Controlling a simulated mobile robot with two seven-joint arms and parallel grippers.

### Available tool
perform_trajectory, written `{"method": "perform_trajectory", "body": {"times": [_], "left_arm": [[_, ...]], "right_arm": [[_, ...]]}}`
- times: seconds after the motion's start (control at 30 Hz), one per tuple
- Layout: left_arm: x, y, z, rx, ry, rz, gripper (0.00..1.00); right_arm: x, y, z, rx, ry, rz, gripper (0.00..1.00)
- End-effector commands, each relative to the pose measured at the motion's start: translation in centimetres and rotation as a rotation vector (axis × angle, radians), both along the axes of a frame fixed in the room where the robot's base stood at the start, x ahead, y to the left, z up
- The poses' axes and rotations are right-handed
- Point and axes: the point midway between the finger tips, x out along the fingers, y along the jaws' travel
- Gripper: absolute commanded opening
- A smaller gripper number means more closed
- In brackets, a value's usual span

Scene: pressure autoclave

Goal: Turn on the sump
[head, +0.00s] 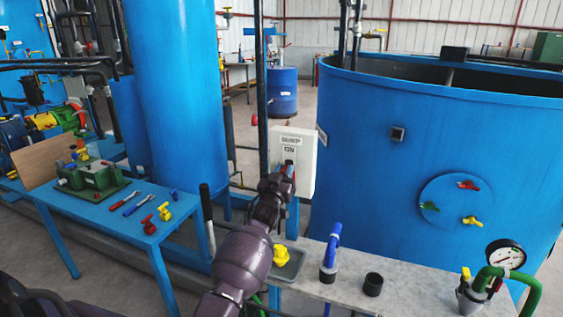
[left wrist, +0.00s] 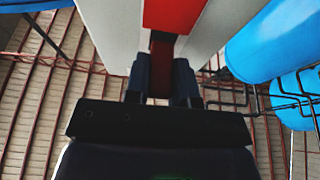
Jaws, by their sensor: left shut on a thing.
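A white control box (head: 308,168) with a printed label stands between the tall blue tank and the wide blue tank. My left gripper (head: 287,174) reaches up to the front of this box and covers part of it. In the left wrist view the two dark fingers (left wrist: 160,88) are shut on a red switch handle (left wrist: 160,50). A wider red part (left wrist: 174,14) shows above it, between pale grey sides of the box. The switch's exact position is hidden by the gripper in the head view. My right gripper is not in view.
A blue table (head: 110,222) at left holds a green device and tools. A grey bench (head: 400,296) in front holds a blue-handled valve (head: 332,245), a black ring (head: 373,284) and a pressure gauge (head: 506,254). The wide blue tank (head: 360,140) stands close on the right.

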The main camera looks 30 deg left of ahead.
Motion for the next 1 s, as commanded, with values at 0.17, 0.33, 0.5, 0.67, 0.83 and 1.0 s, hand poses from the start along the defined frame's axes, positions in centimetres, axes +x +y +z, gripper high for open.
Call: {"method": "perform_trajectory", "body": {"times": [0.17, 0.33, 0.5, 0.67, 0.83, 1.0], "left_arm": [[0.0, 0.1, 0.7, -0.020, 0.093, 0.000, 0.00], [0.0, 0.1, 0.9, -0.038, 0.176, 0.000, 0.00], [0.1, 0.1, 1.1, -0.059, 0.258, 0.000, 0.00], [0.2, 0.1, 1.3, -0.077, 0.328, 0.001, 0.00], [0.3, 0.1, 1.5, -0.092, 0.385, 0.001, 0.00], [0.4, 0.1, 1.6, -0.100, 0.419, 0.001, 0.00]], "right_arm": [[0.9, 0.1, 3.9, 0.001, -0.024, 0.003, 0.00], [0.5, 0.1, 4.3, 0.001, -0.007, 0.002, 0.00], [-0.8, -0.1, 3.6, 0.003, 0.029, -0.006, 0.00], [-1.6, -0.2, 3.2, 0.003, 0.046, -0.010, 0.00], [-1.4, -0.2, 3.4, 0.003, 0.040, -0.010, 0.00], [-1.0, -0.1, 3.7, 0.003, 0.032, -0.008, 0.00]]}}
